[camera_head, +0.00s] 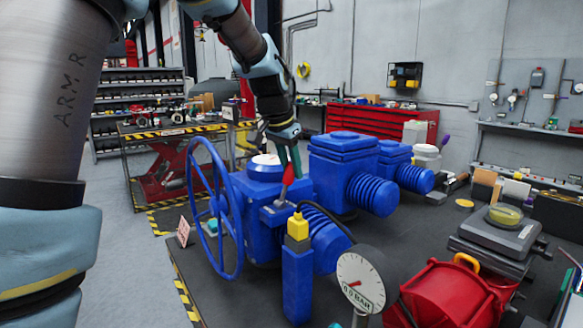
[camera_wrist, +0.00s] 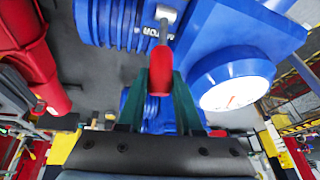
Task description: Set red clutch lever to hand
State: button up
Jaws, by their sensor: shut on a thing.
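The red clutch lever (camera_head: 288,174) stands up from a small grey plate on the blue valve actuator (camera_head: 262,192). My gripper (camera_head: 291,160) reaches down from above, and its green fingers are at the lever's red grip. In the wrist view the red grip (camera_wrist: 161,80) lies between the two green fingers of my gripper (camera_wrist: 161,70), which are shut on it. The lever's metal shaft (camera_wrist: 164,24) runs up to the plate, where part of the word MOTOR shows. The other plate marking is not readable.
A blue handwheel (camera_head: 214,208) stands left of the lever. A blue post with a yellow top (camera_head: 298,226) and a pressure gauge (camera_head: 361,281) stand in front. A white round dial (camera_wrist: 236,92) is beside my gripper. A red machine (camera_head: 455,295) is at right.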

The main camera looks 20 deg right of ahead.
grip_shut()
dwell(0.8)
jog(key=shift+b, duration=0.5)
jog(key=a+h+b, duration=0.1)
jog(key=b, duration=0.5)
jog(key=shift+a+f+h, duration=0.2)
jog(key=shift+a+h, duration=0.15)
jog(key=shift+h, duration=0.05)
jog(key=a+h+b, duration=0.1)
jog(key=b, duration=0.5)
jog(key=a+t+h+b, duration=0.1)
jog(key=b, duration=0.5)
jog(key=shift+s+a+r+h, duration=0.1)
jog(key=shift+s+a+h, duration=0.1)
jog(key=shift+s+h, duration=0.2)
jog(key=b, duration=0.1)
jog(key=h+b, duration=0.1)
jog(key=b, duration=0.1)
jog(key=shift+a+r+n, duration=0.2)
jog(key=shift+a+n, duration=0.1)
jog(key=shift+a, duration=0.1)
jog(key=shift+r+b, duration=0.1)
jog(key=shift+b, duration=0.35)
jog(key=shift+r, duration=0.1)
jog(key=o, duration=0.8)
grip_release()
jog(key=shift+a, duration=0.1)
